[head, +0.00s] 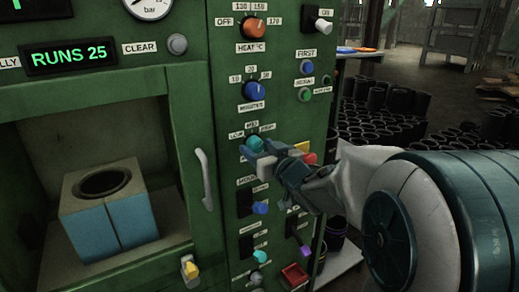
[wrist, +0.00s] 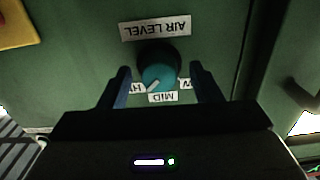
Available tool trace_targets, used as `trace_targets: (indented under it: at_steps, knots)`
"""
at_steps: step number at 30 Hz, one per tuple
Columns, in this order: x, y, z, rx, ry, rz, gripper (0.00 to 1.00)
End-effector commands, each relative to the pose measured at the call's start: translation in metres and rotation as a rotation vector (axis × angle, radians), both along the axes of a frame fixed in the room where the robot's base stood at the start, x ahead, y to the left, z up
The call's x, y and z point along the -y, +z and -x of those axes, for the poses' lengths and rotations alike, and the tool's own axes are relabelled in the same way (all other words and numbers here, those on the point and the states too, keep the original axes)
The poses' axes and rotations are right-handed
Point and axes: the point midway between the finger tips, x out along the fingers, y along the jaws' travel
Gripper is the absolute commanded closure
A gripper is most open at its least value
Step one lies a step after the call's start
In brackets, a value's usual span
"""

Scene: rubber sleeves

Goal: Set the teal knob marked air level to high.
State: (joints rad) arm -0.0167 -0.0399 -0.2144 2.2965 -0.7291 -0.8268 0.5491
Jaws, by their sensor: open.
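The teal knob (wrist: 158,75) sits below the AIR LEVEL label (wrist: 156,28), which reads upside down in the wrist view. Its white mark points down-left there, between the MID label (wrist: 163,97) and the partly hidden label starting with H (wrist: 137,88). The low-side label at the right is also partly covered by a finger. In the head view the knob (head: 254,143) shows just above my gripper (head: 262,160). My gripper (wrist: 163,84) is open, with one finger on each side of the knob. I see gaps between fingers and knob.
The green panel holds other controls close by: the blue minutes knob (head: 255,90) above, a red button (head: 310,158) to the right and a blue switch (head: 260,208) below. A door handle (head: 204,178) sticks out at the left. A yellow plate (wrist: 16,25) shows in the wrist view.

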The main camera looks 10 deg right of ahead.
Motion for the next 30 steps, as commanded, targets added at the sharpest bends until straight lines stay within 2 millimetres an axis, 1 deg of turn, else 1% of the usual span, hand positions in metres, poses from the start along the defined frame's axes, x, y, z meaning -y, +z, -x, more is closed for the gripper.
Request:
trace_targets:
  at_steps: [5, 15, 21, 25, 30]
  knots:
    - [0.006, 0.001, 0.018, 0.002, -0.002, 0.000, 0.42]
    - [0.026, 0.001, 0.082, 0.003, -0.002, -0.001, 0.42]
    - [0.036, 0.001, 0.112, 0.002, -0.001, -0.002, 0.42]
    - [0.039, 0.000, 0.123, 0.001, 0.000, 0.000, 0.42]
    - [0.042, -0.001, 0.129, -0.002, 0.000, -0.002, 0.42]
